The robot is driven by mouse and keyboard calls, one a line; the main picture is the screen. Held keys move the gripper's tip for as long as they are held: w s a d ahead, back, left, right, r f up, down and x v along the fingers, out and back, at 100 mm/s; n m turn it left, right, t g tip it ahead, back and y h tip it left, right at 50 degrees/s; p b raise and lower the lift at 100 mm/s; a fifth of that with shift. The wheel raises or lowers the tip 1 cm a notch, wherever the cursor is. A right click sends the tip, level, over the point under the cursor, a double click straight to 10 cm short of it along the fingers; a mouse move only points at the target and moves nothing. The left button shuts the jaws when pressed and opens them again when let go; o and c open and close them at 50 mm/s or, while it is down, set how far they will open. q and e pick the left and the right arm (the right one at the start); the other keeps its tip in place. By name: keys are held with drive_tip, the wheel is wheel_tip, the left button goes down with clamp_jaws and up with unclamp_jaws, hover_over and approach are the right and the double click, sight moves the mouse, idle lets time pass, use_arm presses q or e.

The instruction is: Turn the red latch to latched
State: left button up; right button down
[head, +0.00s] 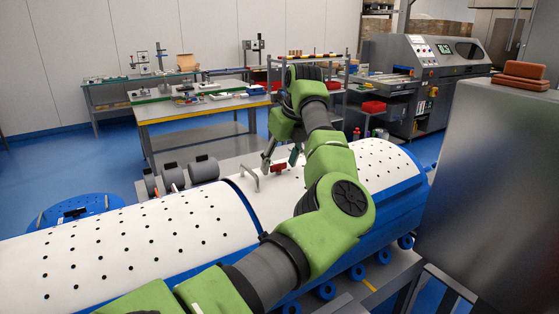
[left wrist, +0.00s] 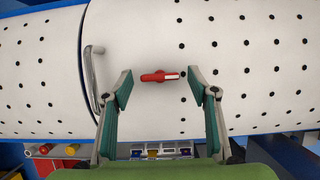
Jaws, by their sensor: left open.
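The red latch (head: 279,168) sits on the white, hole-dotted curved cover of the drum (head: 180,225). In the left wrist view the latch (left wrist: 153,77) lies crosswise in the picture, with a pale tip at its right end. My left gripper (head: 282,157) is over the cover at the latch. Its two fingers (left wrist: 160,82) are open, one on each side of the latch, with a visible gap to both ends. I cannot tell how far the fingertips are above the cover. My right gripper is not in view.
A metal handle (head: 250,178) stands on the cover left of the latch, near the blue seam. Grey rollers (head: 173,177) lie behind the drum. A workbench (head: 200,108) with small parts is further back. A grey cabinet (head: 490,190) stands close at the right.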

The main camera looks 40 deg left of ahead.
use_arm(q)
drive_tip(key=shift+f, duration=0.15)
drive_tip(key=shift+a+f, duration=0.1)
drive_tip(key=shift+f, duration=0.05)
drive_tip(key=c, duration=1.1)
